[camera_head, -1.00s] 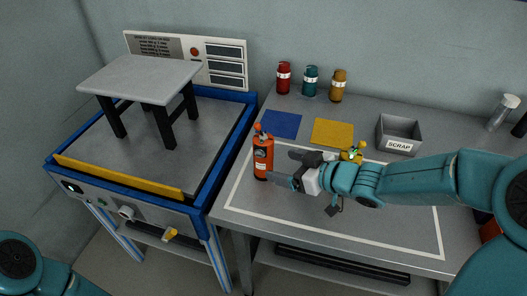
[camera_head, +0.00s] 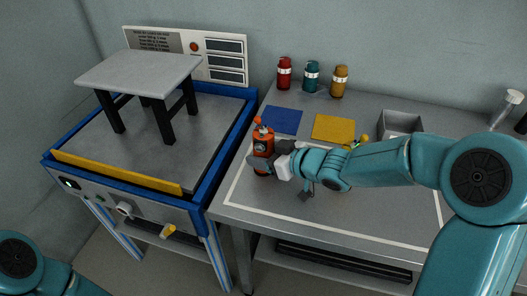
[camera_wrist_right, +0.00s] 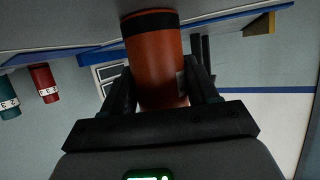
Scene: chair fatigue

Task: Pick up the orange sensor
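The orange sensor (camera_head: 263,146) stands upright on the grey bench at its left side, an orange cylinder with dark bands. It also shows in the right wrist view (camera_wrist_right: 158,62), between the two dark fingers. My right gripper (camera_head: 262,163) reaches in from the right, with its fingers on either side of the sensor's lower body. Whether both fingers press on it is not clear. Part of the sensor is hidden behind the near finger. Only a piece of my left arm shows at the bottom left; its gripper is out of view.
A blue mat (camera_head: 283,119) and a yellow mat (camera_head: 334,128) lie behind the sensor. Red (camera_head: 284,74), teal (camera_head: 311,76) and yellow (camera_head: 339,82) canisters stand at the back. A grey bin (camera_head: 400,121) is right. A blue-framed test rig (camera_head: 218,168) holding a stool (camera_head: 140,74) stands left.

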